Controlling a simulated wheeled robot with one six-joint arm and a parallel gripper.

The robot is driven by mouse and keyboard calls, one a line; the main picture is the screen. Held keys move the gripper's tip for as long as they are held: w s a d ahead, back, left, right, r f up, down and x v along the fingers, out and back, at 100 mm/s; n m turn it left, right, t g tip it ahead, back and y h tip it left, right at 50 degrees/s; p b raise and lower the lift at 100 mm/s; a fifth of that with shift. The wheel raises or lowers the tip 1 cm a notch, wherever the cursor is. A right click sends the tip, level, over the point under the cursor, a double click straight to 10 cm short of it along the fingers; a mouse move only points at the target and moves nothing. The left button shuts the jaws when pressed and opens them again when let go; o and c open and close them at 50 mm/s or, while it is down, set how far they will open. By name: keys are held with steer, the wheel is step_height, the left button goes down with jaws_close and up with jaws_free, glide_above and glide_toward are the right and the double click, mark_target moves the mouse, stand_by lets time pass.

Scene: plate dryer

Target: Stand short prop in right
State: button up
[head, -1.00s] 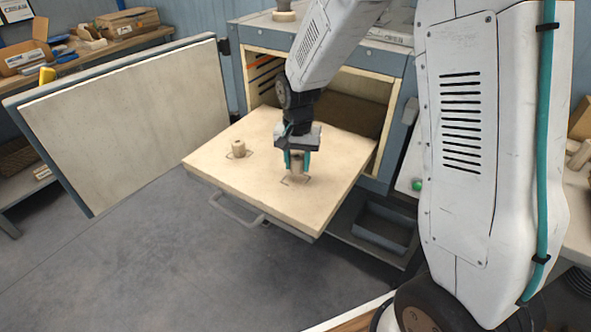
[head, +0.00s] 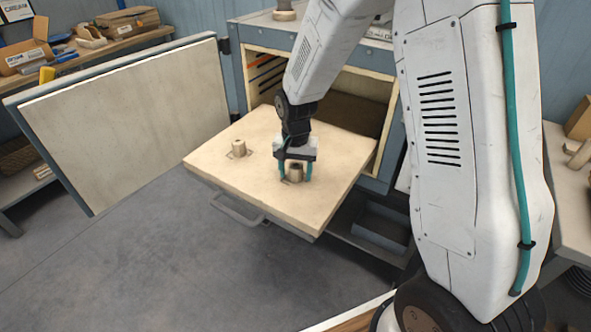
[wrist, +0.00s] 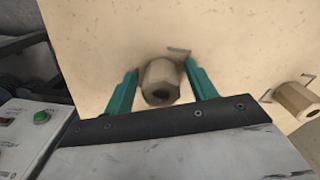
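A short tan prop (head: 296,168) with a dark hole in its top stands upright on the pulled-out shelf (head: 262,190), at the right marked outline. It also shows in the wrist view (wrist: 160,83), where a corner of the outline shows beside it; the rest of the outline is mostly hidden. My gripper (head: 296,178) is open around this prop, one teal finger on each side. In the wrist view my gripper (wrist: 160,70) shows a small gap at both sides of the prop. A second prop (head: 239,148) stands at the left outline, clear of my gripper.
The dryer door (head: 125,120) hangs open at the left. The dryer opening (head: 350,105) is behind the shelf. A handle (head: 237,212) is at the shelf's front edge. A control box with a green button (wrist: 41,117) shows in the wrist view. The shelf around the props is bare.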

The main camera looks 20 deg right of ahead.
mark_target(296, 167)
step_height(296, 167, up, 12)
steer(key=s+d+r+n, duration=0.2)
steer(key=s+r+n, duration=0.1)
steer(key=s+r, duration=1)
steer(key=s+d+n+t, duration=0.1)
steer(key=s+n, duration=0.2)
steer(key=s, duration=1.3)
steer(key=shift+s+d+f, duration=0.15)
steer(key=shift+s+f, duration=0.2)
steer(key=shift+f, duration=0.1)
